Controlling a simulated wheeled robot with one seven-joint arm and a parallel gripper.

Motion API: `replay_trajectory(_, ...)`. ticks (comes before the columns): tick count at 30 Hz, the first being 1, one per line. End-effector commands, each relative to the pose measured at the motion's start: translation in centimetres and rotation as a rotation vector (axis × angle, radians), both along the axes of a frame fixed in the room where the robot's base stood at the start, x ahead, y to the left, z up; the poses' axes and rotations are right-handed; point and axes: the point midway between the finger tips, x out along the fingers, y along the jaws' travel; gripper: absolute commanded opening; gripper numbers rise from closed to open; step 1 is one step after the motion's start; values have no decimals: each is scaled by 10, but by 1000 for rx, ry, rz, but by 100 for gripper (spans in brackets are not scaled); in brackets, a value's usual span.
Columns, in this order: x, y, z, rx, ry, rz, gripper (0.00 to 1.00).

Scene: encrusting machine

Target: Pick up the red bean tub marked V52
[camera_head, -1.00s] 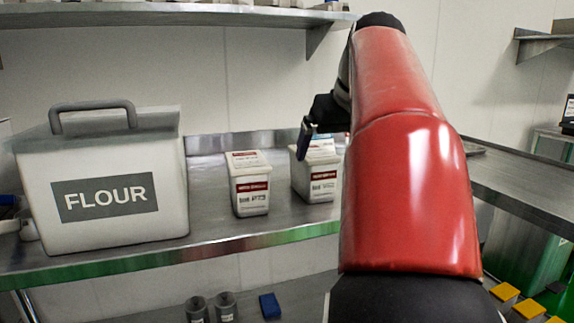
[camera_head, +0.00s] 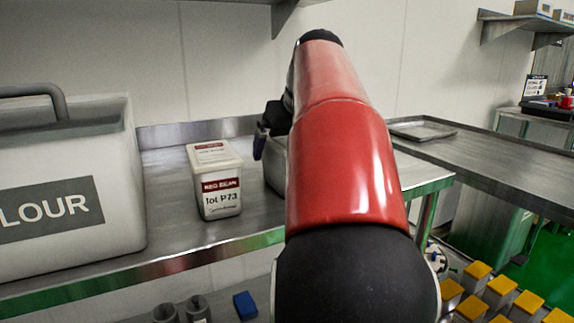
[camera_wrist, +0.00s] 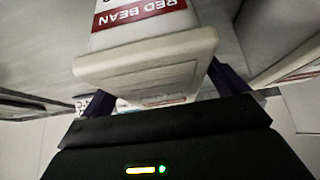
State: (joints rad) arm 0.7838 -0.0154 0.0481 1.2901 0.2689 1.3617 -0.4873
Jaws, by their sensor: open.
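A white tub (camera_head: 275,168) stands on the steel bench, mostly hidden behind my red arm in the head view. In the wrist view, a white tub (camera_wrist: 143,58) with a red RED BEAN band fills the top middle, its lid edge towards me. Its lot mark is out of view, so I cannot read V52. My gripper (camera_wrist: 163,90) is open, with dark fingers on either side of the lid; contact cannot be told. In the head view my gripper (camera_head: 262,143) is at that tub's top. A second red bean tub (camera_head: 216,182), marked lot P73, stands to the left.
A large FLOUR bin (camera_head: 62,190) stands left on the bench (camera_head: 165,228). A wall shelf hangs above. A flat tray (camera_head: 422,130) lies on the right-hand counter (camera_head: 500,165). Yellow-topped containers (camera_head: 500,290) stand low at right. Bench between bin and P73 tub is clear.

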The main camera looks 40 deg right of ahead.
Motion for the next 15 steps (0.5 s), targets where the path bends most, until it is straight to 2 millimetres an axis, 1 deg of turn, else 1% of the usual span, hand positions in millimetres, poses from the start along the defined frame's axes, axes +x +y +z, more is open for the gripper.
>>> replay_trajectory(1, 2, 0, -4, 0, 0, 0, 98)
replay_trajectory(3, 4, -1, -6, 0, -1, 0, 98)
replay_trajectory(9, 4, -1, -5, -1, -1, -1, 98)
replay_trajectory(15, 4, -1, -5, -1, 0, -1, 72)
